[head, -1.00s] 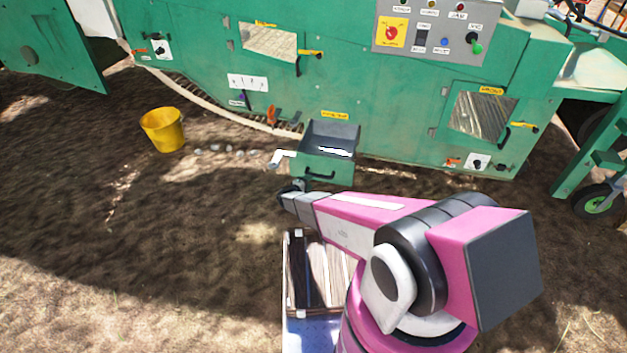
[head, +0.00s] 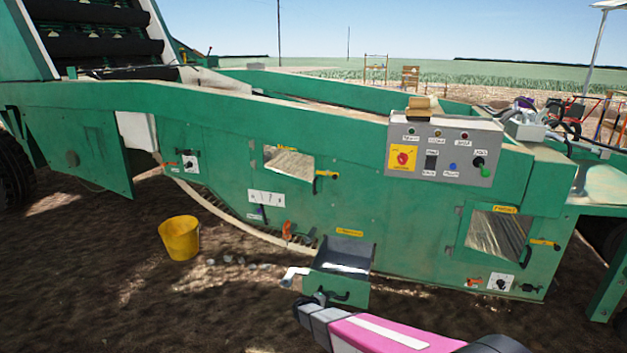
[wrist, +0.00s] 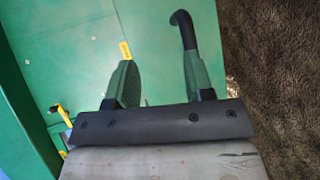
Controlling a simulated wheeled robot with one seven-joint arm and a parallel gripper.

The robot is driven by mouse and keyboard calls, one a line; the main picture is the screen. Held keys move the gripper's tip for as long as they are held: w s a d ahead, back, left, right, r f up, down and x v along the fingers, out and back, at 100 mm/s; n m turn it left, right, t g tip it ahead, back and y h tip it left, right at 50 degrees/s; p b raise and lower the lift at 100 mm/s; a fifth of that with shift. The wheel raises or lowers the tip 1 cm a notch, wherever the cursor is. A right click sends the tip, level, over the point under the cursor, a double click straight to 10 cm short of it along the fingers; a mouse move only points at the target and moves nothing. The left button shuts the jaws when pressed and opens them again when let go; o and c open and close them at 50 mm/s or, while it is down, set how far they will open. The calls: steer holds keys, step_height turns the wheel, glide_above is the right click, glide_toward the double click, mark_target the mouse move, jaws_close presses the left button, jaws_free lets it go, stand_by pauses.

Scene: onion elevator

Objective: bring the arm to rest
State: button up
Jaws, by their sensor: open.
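My pink and white arm (head: 375,333) reaches in from the bottom right in the head view. Its dark end is low in front of the green drawer (head: 341,287), which stands out from the machine with its top open. In the wrist view my gripper (wrist: 160,80) is open, with its two fingers apart and nothing held between them. A black curved bar (wrist: 183,25) shows just beyond the right finger. I cannot tell whether they touch. In the head view the gripper is small and its fingers are unclear.
The long green machine (head: 340,225) fills the far side, with a grey control panel (head: 443,150).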

steer(key=s+d+r+m+g+y, duration=0.2)
steer(key=s+d+r+m+g, duration=0.15)
steer(key=s+d+r, duration=0.35)
steer(key=s+d+r+m+g+y, duration=0.15)
steer(key=s+d+r+g, duration=0.3)
steer(key=r, duration=0.45)
steer(key=s+r+m+g+y, duration=0.1)
steer(key=s+r+m+y, duration=0.2)
steer(key=s+r+y, duration=0.5)
steer(key=s+r, duration=0.5)
steer(key=r, duration=0.1)
steer(key=shift+s+a, duration=0.15)
steer(key=shift+s, duration=0.25)
